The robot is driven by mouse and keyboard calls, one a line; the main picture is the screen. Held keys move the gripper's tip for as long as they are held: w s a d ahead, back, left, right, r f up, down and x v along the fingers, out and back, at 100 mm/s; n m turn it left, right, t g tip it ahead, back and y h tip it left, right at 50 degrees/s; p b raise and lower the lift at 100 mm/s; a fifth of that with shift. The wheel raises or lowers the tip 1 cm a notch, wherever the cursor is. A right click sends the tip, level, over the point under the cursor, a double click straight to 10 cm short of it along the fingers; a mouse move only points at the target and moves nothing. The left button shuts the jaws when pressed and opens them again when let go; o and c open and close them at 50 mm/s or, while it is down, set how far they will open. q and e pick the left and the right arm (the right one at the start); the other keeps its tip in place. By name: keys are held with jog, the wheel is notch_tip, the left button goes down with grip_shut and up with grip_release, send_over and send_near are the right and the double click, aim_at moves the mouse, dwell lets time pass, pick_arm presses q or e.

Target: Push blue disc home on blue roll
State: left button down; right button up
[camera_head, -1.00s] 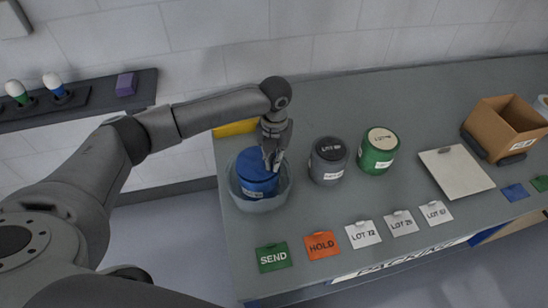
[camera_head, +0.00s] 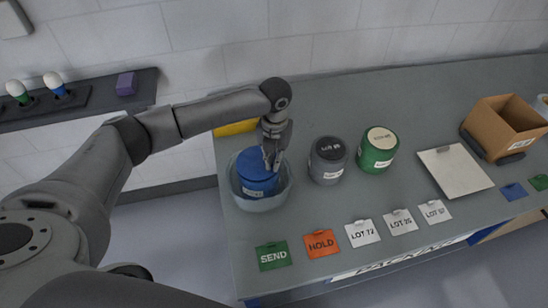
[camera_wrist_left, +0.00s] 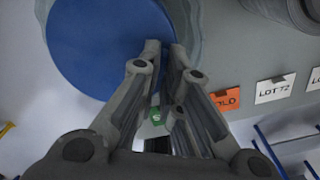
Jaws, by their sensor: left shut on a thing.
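The blue roll (camera_head: 256,187) stands upright in a clear round tub (camera_head: 283,193) at the left end of the bench. The blue disc (camera_head: 256,163) lies on top of the roll, and its round face fills the upper left of the left wrist view (camera_wrist_left: 105,45). My left gripper (camera_head: 272,165) points down at the right side of the disc. In the wrist view, its fingertips (camera_wrist_left: 165,50) are close together at the disc's rim with blue between them. Whether a gap is left under the disc is hidden. My right gripper is out of view.
A grey roll (camera_head: 327,165) and a green roll (camera_head: 374,157) stand right of the tub. A yellow object (camera_head: 236,127) lies behind it. Tags, including SEND (camera_head: 273,256) and HOLD (camera_head: 321,244), line the front. A white board (camera_head: 455,172) and cardboard box (camera_head: 505,130) are farther right.

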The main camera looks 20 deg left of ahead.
pick_arm(q)
jog(key=shift+f, duration=0.45)
dwell(0.6)
jog(key=shift+s+f+b, duration=0.25)
jog(key=shift+f+b, duration=0.05)
jog(key=shift+f, duration=0.05)
dwell(0.4)
jog(key=c, duration=1.5)
grip_release()
jog(key=shift+d, duration=0.1)
jog(key=shift+w, duration=0.1)
jog(key=shift+o, duration=0.2)
jog(key=o, duration=0.6)
jog(key=shift+w, duration=0.1)
jog(key=shift+r, duration=0.1)
jog(key=shift+r, duration=0.2)
